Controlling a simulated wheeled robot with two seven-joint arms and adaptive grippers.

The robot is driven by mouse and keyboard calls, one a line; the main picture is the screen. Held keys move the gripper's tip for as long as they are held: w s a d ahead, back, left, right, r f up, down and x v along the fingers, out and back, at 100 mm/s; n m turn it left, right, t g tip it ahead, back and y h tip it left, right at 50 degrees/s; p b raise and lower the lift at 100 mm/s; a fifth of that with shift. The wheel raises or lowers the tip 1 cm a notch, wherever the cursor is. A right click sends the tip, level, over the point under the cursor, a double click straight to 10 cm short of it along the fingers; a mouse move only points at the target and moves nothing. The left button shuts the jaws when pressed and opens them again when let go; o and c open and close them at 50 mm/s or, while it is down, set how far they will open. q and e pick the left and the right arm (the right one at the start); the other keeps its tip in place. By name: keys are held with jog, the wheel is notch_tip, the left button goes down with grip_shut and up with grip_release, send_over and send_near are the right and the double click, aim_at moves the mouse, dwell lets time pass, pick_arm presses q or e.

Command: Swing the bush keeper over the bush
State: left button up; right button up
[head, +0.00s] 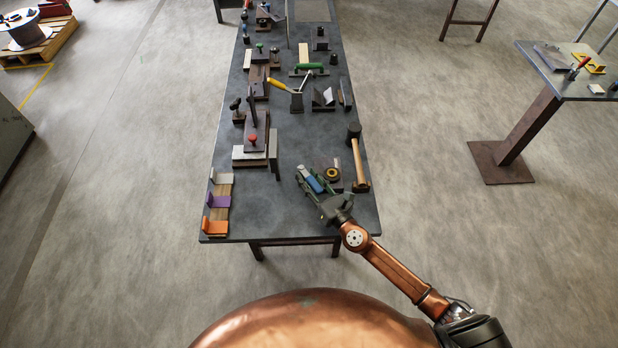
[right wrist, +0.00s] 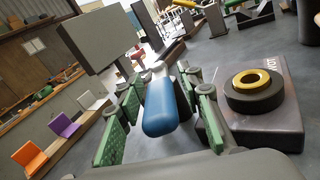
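The bush appears to be the yellow ring inside a dark ring (right wrist: 254,90), on a dark block (right wrist: 258,125) at the right of the right wrist view. It also shows in the head view (head: 332,173). I cannot tell which part is the bush keeper. My right gripper (head: 309,181) is just left of the block, its green-padded fingers apart. A blue handle (right wrist: 165,107) lies between them, with slight gaps seen beside it, so the fingers do not look closed on it. My left gripper is out of view.
A hammer (head: 359,160) stands right of the bush, near the table's (head: 290,215) right edge. Orange (head: 215,226), purple (head: 218,201) and grey angle pieces line the left edge. A clamp-like fixture with a red knob (head: 253,137) is further back. The front middle is clear.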

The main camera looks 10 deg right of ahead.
jog(key=v, duration=1.2)
jog(key=shift+c, duration=0.6)
